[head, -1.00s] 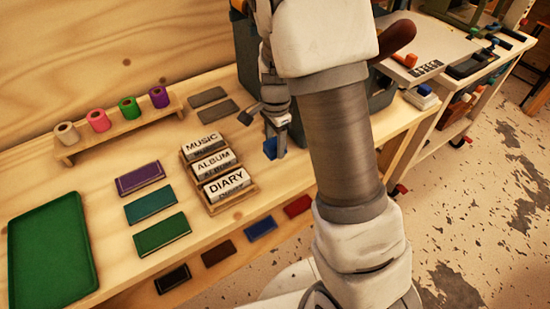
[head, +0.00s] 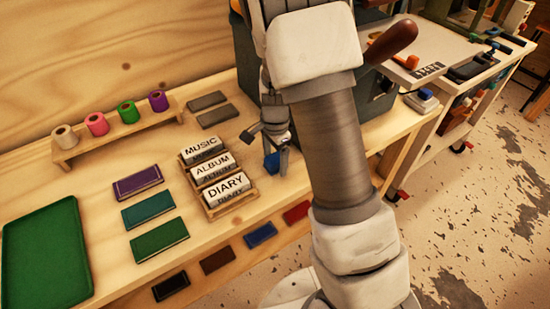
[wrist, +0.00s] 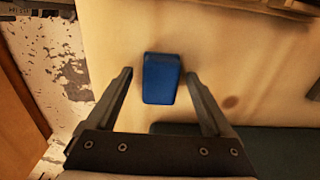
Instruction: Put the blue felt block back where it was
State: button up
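The blue felt block (wrist: 161,78) shows between the two open fingers in the wrist view, with a gap on each side. It appears to rest on the bare wooden tabletop. In the head view the block (head: 271,163) is just right of the rack of labelled rolls, partly hidden by a finger. My gripper (wrist: 159,75) is open and directly over the block, pointing down; it also shows in the head view (head: 277,162).
The wooden rack (head: 234,208) holds rolls marked MUSIC, ALBUM and DIARY. Dark grey pads (head: 217,115) lie behind it. Purple, teal and green blocks (head: 148,209) and a green tray (head: 45,255) lie left. A dark bin (head: 380,100) stands behind my arm.

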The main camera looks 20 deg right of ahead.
aim_at(275, 158)
jog(key=shift+r, duration=0.15)
jog(key=s+r+n+t+y+p, duration=0.1)
jog(key=s+r+n+p, duration=0.2)
jog(key=r, duration=0.9)
jog(key=s+r+n+t, duration=0.25)
jog(key=s+r, duration=0.35)
jog(key=r, duration=0.6)
jog(key=s+r+n+t, duration=0.1)
jog(key=s+r+n, duration=0.1)
jog(key=s+n, duration=0.2)
jog(key=s+r+n+t+h, duration=0.1)
jog(key=s+r+n, duration=0.2)
jog(key=s+n, duration=0.2)
jog(key=shift+s+r, duration=0.3)
jog(key=shift+s, duration=0.95)
